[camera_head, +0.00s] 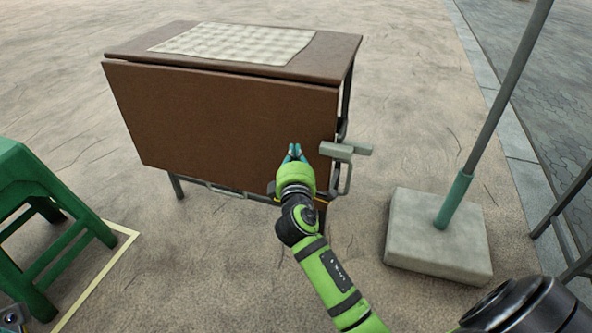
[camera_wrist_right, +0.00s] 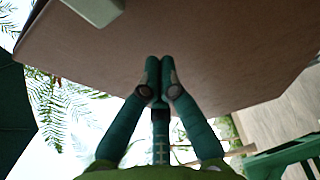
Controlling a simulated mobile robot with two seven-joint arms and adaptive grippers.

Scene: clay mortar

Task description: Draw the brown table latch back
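The brown table (camera_head: 220,110) has a brown panel hanging at its front. The latch (camera_head: 338,151), a pale grey-green bar piece, sits at the panel's right edge; its body is pale, not brown. A pale block, seemingly the latch (camera_wrist_right: 98,8), is cut off at the top of the right wrist view. My right gripper (camera_head: 294,152) is left of the latch, in front of the panel and apart from the latch. In the right wrist view its fingertips (camera_wrist_right: 158,68) meet with nothing seen between them. A dark and teal part, seemingly my left gripper (camera_head: 14,318), barely shows at the bottom left.
A checked cloth (camera_head: 232,42) lies on the tabletop. A green stool (camera_head: 45,215) stands at the left. A pale block base (camera_head: 437,238) with a pole stands right of the table. The ground between table and base is clear.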

